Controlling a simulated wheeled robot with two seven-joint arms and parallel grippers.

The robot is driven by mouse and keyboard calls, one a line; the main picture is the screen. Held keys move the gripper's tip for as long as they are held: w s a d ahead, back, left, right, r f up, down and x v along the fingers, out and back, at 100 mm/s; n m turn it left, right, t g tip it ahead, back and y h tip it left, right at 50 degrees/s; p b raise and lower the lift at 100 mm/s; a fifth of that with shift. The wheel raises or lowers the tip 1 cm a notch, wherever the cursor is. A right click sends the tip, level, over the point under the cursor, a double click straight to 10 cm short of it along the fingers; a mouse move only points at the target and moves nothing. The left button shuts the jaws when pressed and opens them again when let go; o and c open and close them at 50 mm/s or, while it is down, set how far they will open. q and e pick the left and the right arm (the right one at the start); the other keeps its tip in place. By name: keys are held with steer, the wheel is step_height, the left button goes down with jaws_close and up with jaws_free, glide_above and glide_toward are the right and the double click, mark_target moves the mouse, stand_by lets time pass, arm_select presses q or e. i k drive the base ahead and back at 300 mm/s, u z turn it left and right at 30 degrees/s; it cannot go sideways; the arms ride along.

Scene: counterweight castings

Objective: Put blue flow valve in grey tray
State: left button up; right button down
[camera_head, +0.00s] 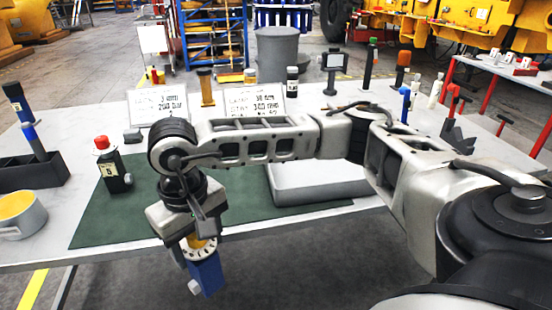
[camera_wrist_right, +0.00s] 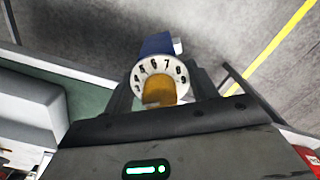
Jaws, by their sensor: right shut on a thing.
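The blue flow valve (camera_head: 207,274) has a blue body, a white numbered dial and a yellow knob. It also shows in the right wrist view, with its dial (camera_wrist_right: 157,68) facing the camera. My right gripper (camera_head: 198,240) is shut on the valve at its yellow knob, with the blue body hanging below. In the head view the valve appears past the table's front edge, over the floor. The grey tray (camera_head: 318,188) is on the table, right of the gripper, partly hidden behind my right arm. My left gripper is not in view.
A green mat (camera_head: 110,225) lies at the table's front. A black bottle with a red cap (camera_head: 114,172), a yellow-filled cup (camera_head: 20,214) and a dark holder (camera_head: 35,170) stand left. Label signs (camera_head: 158,105) and several upright parts stand behind my arm.

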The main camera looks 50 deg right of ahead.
mark_target(299, 177)
steer(key=u, duration=1.75)
steer(key=k, duration=1.15)
steer(key=z, duration=1.65)
